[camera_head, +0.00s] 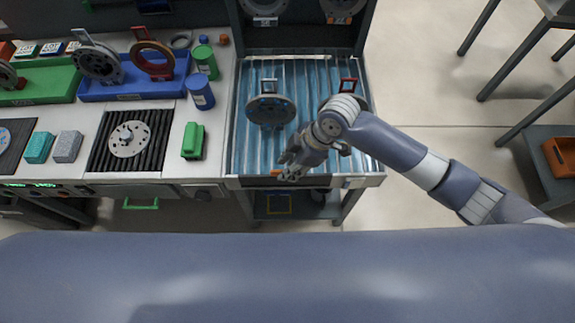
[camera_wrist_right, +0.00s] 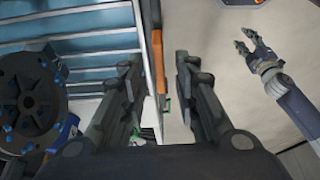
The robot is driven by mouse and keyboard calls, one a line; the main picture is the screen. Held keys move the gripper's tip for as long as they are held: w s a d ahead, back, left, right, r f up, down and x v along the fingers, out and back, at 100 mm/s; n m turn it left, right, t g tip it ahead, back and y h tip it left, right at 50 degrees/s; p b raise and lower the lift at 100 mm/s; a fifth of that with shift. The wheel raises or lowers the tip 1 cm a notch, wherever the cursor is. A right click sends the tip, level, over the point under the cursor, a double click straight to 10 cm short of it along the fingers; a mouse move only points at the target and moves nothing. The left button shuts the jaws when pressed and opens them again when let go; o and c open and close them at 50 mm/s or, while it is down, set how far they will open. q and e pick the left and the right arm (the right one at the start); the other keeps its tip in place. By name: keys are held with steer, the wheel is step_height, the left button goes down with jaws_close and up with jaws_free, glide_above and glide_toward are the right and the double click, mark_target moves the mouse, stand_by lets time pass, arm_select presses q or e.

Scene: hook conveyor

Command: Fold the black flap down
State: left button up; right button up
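A dark strip (camera_head: 325,181), which looks like the black flap, runs along the near edge of the blue ribbed conveyor bed (camera_head: 240,150). An orange piece (camera_head: 277,173) sits on this edge; the right wrist view shows it as a long orange strip (camera_wrist_right: 158,62). My right gripper (camera_head: 285,174) is at the edge beside it. In the right wrist view its fingers (camera_wrist_right: 157,70) are spread, with the orange strip and edge between them; I see no clear contact. My left gripper (camera_wrist_right: 243,38) shows open and empty over the floor in that view; it is out of the head view.
A workbench (camera_head: 218,120) to the left holds blue and green blocks and metal discs. Open floor (camera_head: 420,90) lies to the right, with table legs beyond.

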steer(key=shift+x, duration=0.9)
steer(key=shift+c, duration=0.5)
jaws_close()
